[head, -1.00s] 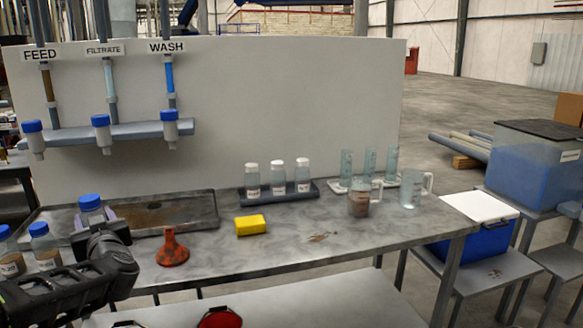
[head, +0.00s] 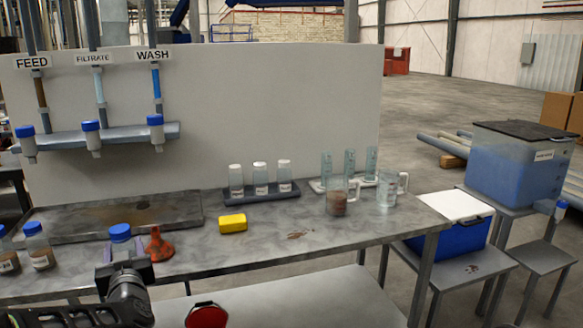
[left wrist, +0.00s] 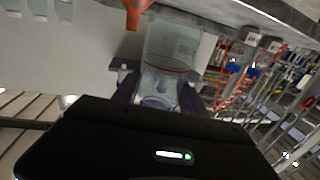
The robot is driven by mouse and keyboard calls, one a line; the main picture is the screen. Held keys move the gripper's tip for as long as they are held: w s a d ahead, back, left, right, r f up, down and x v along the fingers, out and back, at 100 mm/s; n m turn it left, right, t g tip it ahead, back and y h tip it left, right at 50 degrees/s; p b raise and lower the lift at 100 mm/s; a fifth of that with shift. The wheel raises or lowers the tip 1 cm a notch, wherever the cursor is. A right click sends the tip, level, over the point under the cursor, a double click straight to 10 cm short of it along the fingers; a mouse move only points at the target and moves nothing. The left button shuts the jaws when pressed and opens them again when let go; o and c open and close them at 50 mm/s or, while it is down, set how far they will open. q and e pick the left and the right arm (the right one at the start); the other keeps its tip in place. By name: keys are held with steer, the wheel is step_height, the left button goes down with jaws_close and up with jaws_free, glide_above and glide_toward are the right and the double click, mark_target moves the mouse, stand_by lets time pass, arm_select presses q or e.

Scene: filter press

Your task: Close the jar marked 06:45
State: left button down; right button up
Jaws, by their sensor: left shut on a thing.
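A clear jar with a blue cap (head: 120,232) is near the front left of the steel bench, just left of the orange funnel (head: 157,246). My left gripper (head: 124,254) is shut on this jar, with a purple finger on each side below the cap. In the left wrist view, the jar (left wrist: 168,50) shows upside down between the fingers (left wrist: 158,92). My right gripper is out of view.
Two blue-capped jars with brown sediment (head: 38,246) stand at the left. A shallow tray (head: 75,230) lies behind. The bench's front middle is clear.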

arm_select(q)
steer(key=s+d+f+m+t+h+p, duration=0.1)
steer(key=s+d+f+m+h+p, duration=0.1)
steer(key=d, duration=0.8)
steer(key=s+d+f+m+t+h+p, duration=0.1)
steer(key=d+f+m+h+p, duration=0.3)
steer(key=d, duration=0.7)
step_height(320, 180, down, 3)
steer(key=h+p, duration=0.1)
steer(key=h, duration=0.2)
steer(key=shift+s+p, duration=0.3)
steer(key=shift+s, duration=0.05)
steer(key=shift+d, duration=0.1)
steer(key=s+d+f+m+g+h, duration=0.2)
steer(key=s+d+f+m+h, duration=0.1)
steer(key=d, duration=0.4)
steer(key=s+d+f+m+g+h, duration=0.1)
steer(key=s+d+f+m+h, duration=0.2)
steer(key=s+d+m+h, duration=0.2)
steer(key=s+d+h, duration=0.2)
steer(key=d+h, duration=0.1)
steer(key=shift+s+d+f+g+h, duration=0.15)
steer(key=shift+s+f+g+h, duration=0.15)
steer(key=shift+f+g, duration=0.1)
